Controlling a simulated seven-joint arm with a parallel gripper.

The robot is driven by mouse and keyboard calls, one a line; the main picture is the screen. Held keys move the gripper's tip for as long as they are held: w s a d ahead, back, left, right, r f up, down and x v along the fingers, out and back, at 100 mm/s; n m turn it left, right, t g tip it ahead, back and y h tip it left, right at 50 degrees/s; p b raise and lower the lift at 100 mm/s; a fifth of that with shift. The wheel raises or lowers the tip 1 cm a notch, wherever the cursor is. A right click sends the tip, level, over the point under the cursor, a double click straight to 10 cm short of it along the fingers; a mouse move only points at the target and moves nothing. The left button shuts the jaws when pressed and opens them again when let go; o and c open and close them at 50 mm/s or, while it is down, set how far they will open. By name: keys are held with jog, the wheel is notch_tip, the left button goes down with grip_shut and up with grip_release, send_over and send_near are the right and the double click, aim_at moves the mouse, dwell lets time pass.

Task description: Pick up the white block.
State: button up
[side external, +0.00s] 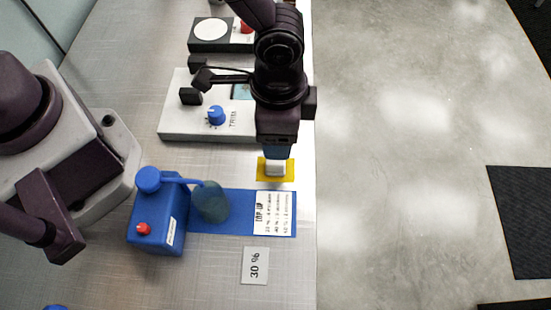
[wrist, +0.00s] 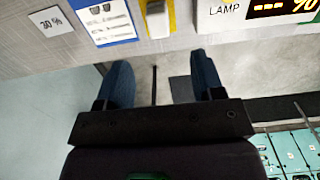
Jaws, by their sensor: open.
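The white block (side external: 275,168) sits on a small yellow pad (side external: 262,178) near the table's right edge in the side view. In the wrist view, the white block (wrist: 156,22) and part of the yellow pad (wrist: 171,14) show at the top edge. My gripper (side external: 278,153) is over the far side of the block in the side view and partly overlaps it there; the height gap is hard to judge. In the wrist view my gripper (wrist: 160,62) has its two blue fingers apart with nothing between them. The block lies beyond the fingertips, roughly centred between them.
A "30 %" card (side external: 255,265) lies nearer. A white dial module (side external: 180,125) stands behind the pad. The table edge is just right of the pad.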

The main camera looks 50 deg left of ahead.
aim_at(275, 164)
jog(key=f, duration=0.9)
jog(key=shift+s+a+f, duration=0.1)
jog(key=shift+s+f, duration=0.1)
jog(key=c, duration=1)
